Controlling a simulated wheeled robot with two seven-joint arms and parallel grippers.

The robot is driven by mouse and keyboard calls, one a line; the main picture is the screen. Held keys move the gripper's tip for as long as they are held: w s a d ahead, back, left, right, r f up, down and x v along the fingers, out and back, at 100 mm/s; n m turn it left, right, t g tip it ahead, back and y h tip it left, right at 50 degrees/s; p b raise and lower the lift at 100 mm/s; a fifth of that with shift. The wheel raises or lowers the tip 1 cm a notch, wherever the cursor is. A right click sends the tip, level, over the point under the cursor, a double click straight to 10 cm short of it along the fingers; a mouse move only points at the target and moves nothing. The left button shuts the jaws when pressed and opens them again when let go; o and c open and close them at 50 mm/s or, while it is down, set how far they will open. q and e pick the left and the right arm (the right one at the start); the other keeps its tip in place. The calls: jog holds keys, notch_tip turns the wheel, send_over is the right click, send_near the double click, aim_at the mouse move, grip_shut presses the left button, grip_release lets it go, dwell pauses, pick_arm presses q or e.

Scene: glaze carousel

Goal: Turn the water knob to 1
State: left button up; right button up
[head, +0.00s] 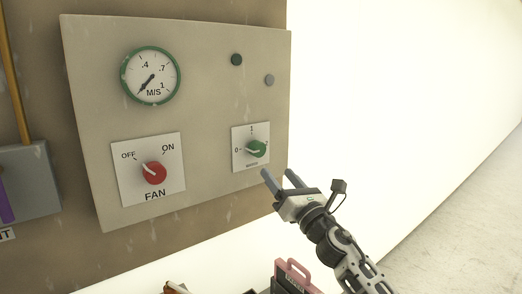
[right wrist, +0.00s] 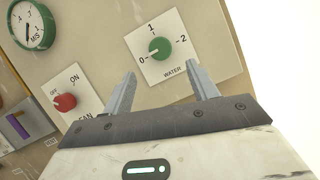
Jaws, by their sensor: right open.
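The green water knob (head: 257,149) sits on a small white plate (head: 239,163) marked 0, 1 and 2, at the lower right of the panel. Its pale pointer is turned to the left, at 0. The knob also shows in the right wrist view (right wrist: 159,48), ahead of the fingers and between their directions, with the WATER label below it. My right gripper (head: 279,175) is open and empty, below and to the right of the knob, apart from it. It also shows in the right wrist view (right wrist: 162,82). My left gripper is in neither view.
The beige panel (head: 205,100) also bears a red FAN knob (head: 154,173), a round green-rimmed gauge (head: 151,76) and two small round buttons or lamps. A grey box (head: 28,180) is at the far left. A pink-framed object (head: 292,276) is at the bottom. Space right of the panel looks clear.

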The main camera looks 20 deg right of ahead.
aim_at(260, 151)
jog(key=x, duration=1)
jog(key=shift+f, duration=0.1)
jog(key=c, duration=1)
